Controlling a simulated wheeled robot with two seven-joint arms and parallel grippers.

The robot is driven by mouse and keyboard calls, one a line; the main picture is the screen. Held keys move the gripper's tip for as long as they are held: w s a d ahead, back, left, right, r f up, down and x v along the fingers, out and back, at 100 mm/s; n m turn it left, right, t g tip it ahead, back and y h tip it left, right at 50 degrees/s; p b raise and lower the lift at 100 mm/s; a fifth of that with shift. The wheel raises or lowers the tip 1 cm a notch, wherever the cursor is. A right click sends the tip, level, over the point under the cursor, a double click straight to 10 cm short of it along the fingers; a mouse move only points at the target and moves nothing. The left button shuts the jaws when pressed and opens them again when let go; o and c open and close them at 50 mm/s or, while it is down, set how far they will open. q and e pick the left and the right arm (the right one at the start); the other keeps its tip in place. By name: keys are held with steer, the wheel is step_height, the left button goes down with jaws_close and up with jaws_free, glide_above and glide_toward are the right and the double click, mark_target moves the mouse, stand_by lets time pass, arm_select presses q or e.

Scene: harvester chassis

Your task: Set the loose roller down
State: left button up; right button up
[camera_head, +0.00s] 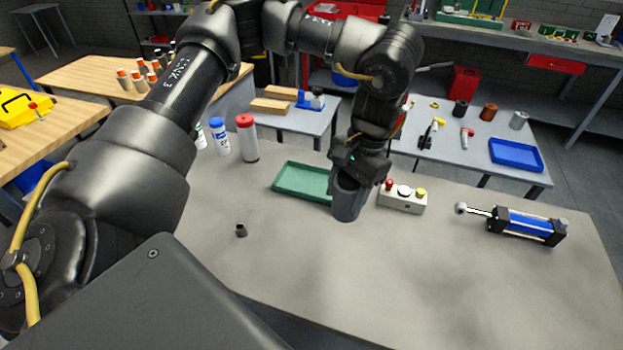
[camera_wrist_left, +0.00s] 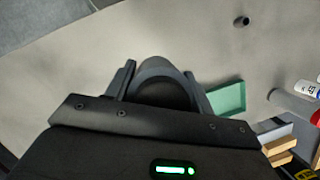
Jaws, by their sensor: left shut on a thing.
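My left gripper (camera_head: 352,176) points down over the grey table and is shut on the roller. The roller (camera_head: 347,206) is a dark grey cylinder, held about upright. In the left wrist view the roller (camera_wrist_left: 163,66) shows as a thick curved rim between the two fingers of my left gripper (camera_wrist_left: 158,84). Its lower end is at or just above the table top; I cannot tell whether it touches. My right gripper is not in view.
A green tray (camera_head: 303,181) lies close left of the roller, a button box (camera_head: 402,197) close right. A blue cylinder actuator (camera_head: 525,223) lies farther right. A small dark part (camera_head: 241,230) stands at the left. The table's front middle is clear.

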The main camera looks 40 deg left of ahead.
arm_select(q)
steer(key=m, duration=0.2)
steer(key=w+f+m+y, duration=0.1)
steer(key=m, duration=0.1)
steer(key=a+m+t+b, duration=0.1)
steer(key=m, duration=0.2)
steer(key=shift+w+f+y, duration=0.2)
steer(key=shift+w+y, duration=0.05)
steer(key=shift+y, duration=0.15)
steer(key=m, duration=0.1)
steer(key=m+t, duration=0.1)
steer(key=m, duration=0.1)
steer(key=a+m+b, duration=0.1)
steer(key=m, duration=0.1)
steer(key=shift+w+a+f+y, duration=0.1)
steer(key=shift+w+f+y, duration=0.2)
steer(key=shift+f, duration=0.05)
steer(key=w+a+f+m+t+h+b, duration=0.1)
steer(key=a+m, duration=0.4)
steer(key=m, duration=1)
steer(key=w+a+f+m+t+h+b, duration=0.2)
steer(key=a+m, duration=0.4)
steer(key=m, duration=1)
steer(key=h+b, duration=0.1)
steer(key=h, duration=0.1)
steer(key=shift+w+a+f+t+h, duration=0.2)
steer(key=shift+w+t+h, duration=0.1)
steer(key=shift+w+h, duration=0.1)
